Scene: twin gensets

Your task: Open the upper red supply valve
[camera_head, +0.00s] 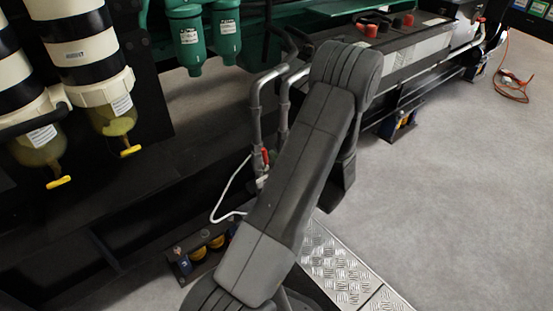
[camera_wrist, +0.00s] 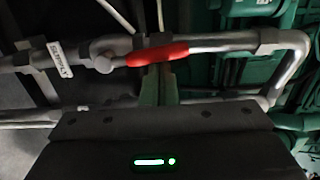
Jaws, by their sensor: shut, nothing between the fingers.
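A red valve handle (camera_wrist: 157,54) shows in the wrist view, with its pivot at the left on a grey pipe (camera_wrist: 225,42). It appears roughly in line with the pipe in this view. A "SUPPLY" tag (camera_wrist: 60,58) hangs on the pipe to its left. My gripper (camera_wrist: 159,72) is shut and empty, its narrow fingers pointing at the middle of the handle from below. Whether they touch it I cannot tell. In the head view a small red lever (camera_head: 265,157) shows beside the grey pipes, left of my arm. My gripper is hidden there.
A green engine (camera_wrist: 255,15) is behind the pipes. A white hose (camera_head: 228,190) loops near the red lever. Yellow-tapped filter bowls (camera_head: 115,118) hang at the left. A tread plate (camera_head: 338,265) lies below, with open grey floor (camera_head: 460,190) at the right.

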